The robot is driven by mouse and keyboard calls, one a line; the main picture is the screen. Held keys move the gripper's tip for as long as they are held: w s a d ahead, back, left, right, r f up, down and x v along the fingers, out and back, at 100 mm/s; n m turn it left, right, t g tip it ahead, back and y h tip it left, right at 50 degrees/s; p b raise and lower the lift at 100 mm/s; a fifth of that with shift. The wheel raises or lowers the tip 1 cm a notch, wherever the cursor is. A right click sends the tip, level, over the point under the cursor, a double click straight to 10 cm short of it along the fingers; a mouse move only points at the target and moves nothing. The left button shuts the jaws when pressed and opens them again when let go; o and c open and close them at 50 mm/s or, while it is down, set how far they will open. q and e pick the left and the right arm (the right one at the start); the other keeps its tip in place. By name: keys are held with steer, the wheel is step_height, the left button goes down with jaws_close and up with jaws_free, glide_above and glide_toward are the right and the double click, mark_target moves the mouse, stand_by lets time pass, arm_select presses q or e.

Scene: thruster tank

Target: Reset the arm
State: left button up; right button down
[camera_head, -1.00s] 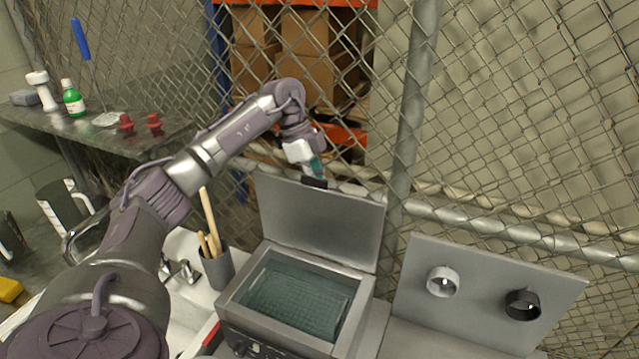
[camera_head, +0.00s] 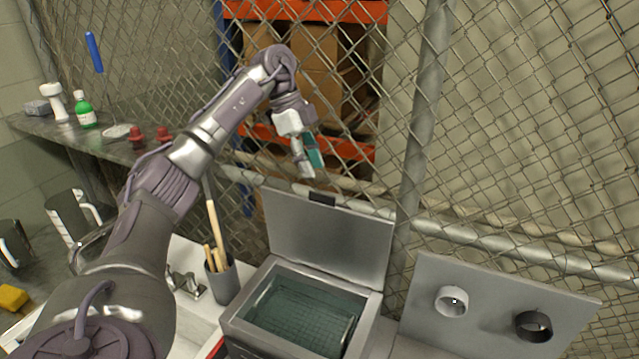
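My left arm reaches up from the lower left. Its gripper (camera_head: 309,163) hangs above the raised lid (camera_head: 330,240) of the metal tank (camera_head: 298,310), pointing down. A teal part shows at the gripper; I cannot tell whether it is a finger or something held. The gripper looks apart from the lid. The tank is open, with a teal mesh basket or liquid inside. My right gripper is not in view.
A grey panel with a white ring (camera_head: 451,301) and a black ring (camera_head: 533,325) stands right of the tank. A cup of wooden-handled tools (camera_head: 221,282) stands left of it. A shelf (camera_head: 110,145) holds bottles and red parts. A chain-link fence closes the back.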

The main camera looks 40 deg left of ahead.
arm_select(q)
steer(key=shift+v, duration=1.05)
